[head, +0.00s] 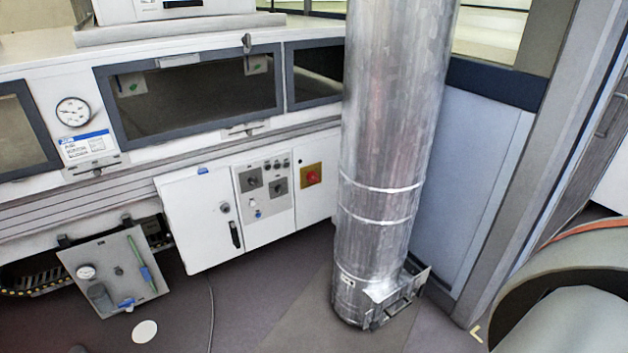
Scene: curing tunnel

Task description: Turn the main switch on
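A red rotary switch (311,176) sits on a yellow plate on the white control cabinet (209,222), just left of the big metal duct. It looks like the main switch; its knob position is too small to read. Left of it, a grey control panel (265,188) carries two dark square switches or dials, a row of small buttons and a blue-marked part. The cabinet's left part has a dark handle (235,234) and a round lock. Neither of my grippers is in view.
A thick shiny duct (384,150) stands on the floor right of the switch and hides the machine behind it. A grey panel with a gauge (112,270) juts out low at the left. Open floor (262,292) lies before the cabinet, with a thin cable.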

